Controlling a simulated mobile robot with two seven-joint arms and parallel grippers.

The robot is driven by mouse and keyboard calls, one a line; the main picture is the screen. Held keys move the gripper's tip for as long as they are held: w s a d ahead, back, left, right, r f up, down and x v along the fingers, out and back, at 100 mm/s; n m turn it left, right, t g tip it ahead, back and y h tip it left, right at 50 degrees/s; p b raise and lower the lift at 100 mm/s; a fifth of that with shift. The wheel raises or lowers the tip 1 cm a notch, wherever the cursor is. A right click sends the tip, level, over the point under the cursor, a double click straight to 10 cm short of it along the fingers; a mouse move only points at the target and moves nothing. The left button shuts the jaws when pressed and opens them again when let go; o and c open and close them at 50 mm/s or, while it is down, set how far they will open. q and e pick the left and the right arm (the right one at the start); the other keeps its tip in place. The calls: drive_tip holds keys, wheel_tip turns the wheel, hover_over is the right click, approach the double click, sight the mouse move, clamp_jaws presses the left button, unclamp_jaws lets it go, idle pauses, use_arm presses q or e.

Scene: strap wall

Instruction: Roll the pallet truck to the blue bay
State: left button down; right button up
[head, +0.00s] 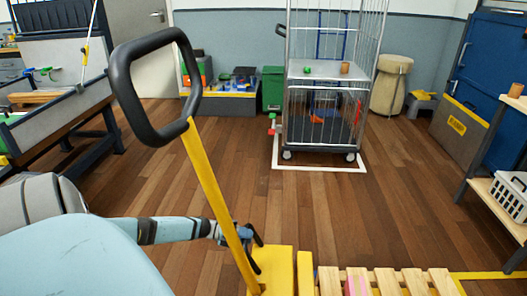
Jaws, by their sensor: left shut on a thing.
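The pallet truck (209,185) shows a yellow tiller pole topped by a black loop handle (122,85). Its yellow body (272,272) is at the bottom edge. A slatted wooden pallet (412,282) lies at the truck's right, cut off by the frame. My left gripper (246,238) is at the lower part of the pole, beside the truck body, and is shut on the truck; the pole partly hides its fingers. My right gripper is not in view. No blue floor bay shows in this view.
A wire cage trolley (317,70) stands inside a white floor outline (345,168) ahead. A workbench (70,120) is at left, a shelf with a white basket (510,195) at right. A yellow floor line (490,275) shows lower right. The wooden floor between is clear.

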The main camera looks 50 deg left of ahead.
use_arm(q)
drive_tip(key=v, duration=0.3)
drive_tip(key=shift+s+a+f, duration=0.1)
drive_tip(key=shift+f, duration=0.2)
drive_tip(key=c, duration=1.4)
unclamp_jaws()
drive_tip(key=o, duration=0.4)
drive_tip(key=shift+s+a, duration=0.1)
drive_tip(key=shift+s, duration=0.05)
